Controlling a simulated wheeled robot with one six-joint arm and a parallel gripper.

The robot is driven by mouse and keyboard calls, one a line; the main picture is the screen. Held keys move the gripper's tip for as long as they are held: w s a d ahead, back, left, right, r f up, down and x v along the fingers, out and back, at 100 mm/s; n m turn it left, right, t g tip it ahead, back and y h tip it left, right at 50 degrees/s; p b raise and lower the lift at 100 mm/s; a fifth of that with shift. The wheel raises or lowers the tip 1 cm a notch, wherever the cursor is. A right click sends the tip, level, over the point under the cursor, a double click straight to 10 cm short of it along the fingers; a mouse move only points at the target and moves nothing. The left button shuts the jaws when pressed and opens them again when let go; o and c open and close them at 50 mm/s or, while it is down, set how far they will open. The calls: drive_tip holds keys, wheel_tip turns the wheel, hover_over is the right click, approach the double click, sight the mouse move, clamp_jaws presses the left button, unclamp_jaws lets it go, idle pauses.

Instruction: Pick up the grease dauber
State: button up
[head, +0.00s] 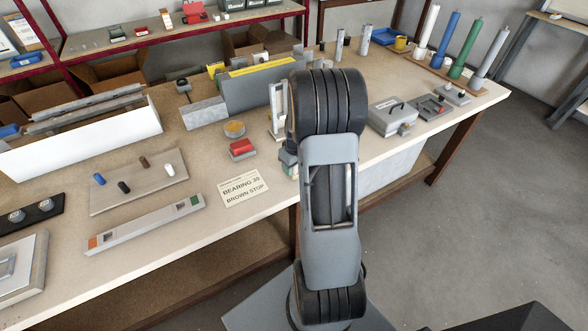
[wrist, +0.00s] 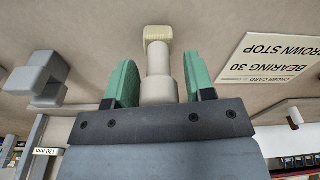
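What looks like the grease dauber shows in the wrist view as a pale beige cylinder with a blunt cream-yellow head (wrist: 158,60). It lies between the two green fingers of my gripper (wrist: 158,85), with a visible gap on each side. The gripper is open and the fingers do not touch it. The dauber's near end is hidden by the dark gripper body. In the head view my arm hides most of the gripper and I cannot make out the dauber.
An order card (head: 245,187) reading "BEARING 30 BROWN STOP" lies beside my arm. A red block (head: 242,148) and a round tin (head: 234,128) stand behind it. A peg plate (head: 138,182) and a long grey bar (head: 145,224) are further left. A grey block (wrist: 38,78) shows left in the wrist view.

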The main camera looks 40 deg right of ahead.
drive_tip(key=c, duration=0.7)
drive_tip(key=shift+r, duration=0.1)
